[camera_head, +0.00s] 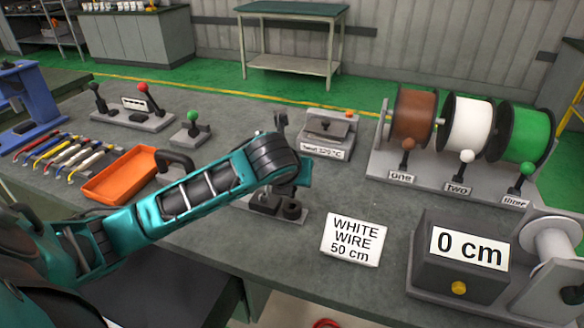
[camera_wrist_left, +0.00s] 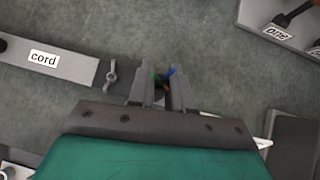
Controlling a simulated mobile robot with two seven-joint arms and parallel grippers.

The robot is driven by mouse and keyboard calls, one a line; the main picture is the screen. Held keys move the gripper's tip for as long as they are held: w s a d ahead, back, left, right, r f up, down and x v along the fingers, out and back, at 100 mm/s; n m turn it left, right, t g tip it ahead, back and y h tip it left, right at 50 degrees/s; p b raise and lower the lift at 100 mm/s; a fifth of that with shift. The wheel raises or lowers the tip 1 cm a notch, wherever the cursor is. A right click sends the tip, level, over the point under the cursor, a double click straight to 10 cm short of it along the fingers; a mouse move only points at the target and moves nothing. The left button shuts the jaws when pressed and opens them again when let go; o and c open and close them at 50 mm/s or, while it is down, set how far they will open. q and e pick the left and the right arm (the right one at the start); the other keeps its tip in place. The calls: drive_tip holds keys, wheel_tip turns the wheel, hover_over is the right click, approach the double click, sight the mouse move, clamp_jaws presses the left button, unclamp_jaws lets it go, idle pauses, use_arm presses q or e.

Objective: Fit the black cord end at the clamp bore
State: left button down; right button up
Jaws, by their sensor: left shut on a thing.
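My left gripper (camera_wrist_left: 163,92) points down over the grey bench in the left wrist view. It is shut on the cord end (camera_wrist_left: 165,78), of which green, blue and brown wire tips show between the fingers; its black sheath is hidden. A grey bar labelled "cord" (camera_wrist_left: 75,68) lies left of the fingers, with a wing-shaped screw (camera_wrist_left: 111,76) at its near end, apart from the gripper. The clamp bore itself cannot be made out. In the head view my left arm hides most of the gripper and its grip. My right gripper is not in view.
An orange tray (camera_head: 105,190) lies left, by several coloured leads (camera_head: 65,155). Wire spools (camera_head: 467,125) stand back right. A white wire sign (camera_head: 352,241) and a "0 cm" box (camera_head: 460,265) stand front right. Small lever units (camera_head: 135,110) stand behind my arm.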

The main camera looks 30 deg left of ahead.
use_arm(q)
drive_tip(key=shift+f, duration=0.7)
idle(0.4)
drive_tip(key=shift+p, duration=0.65)
idle(0.4)
drive_tip(key=shift+f, duration=1.8)
idle(0.5)
drive_tip(key=c, duration=1)
unclamp_jaws()
drive_tip(key=shift+o, duration=0.2)
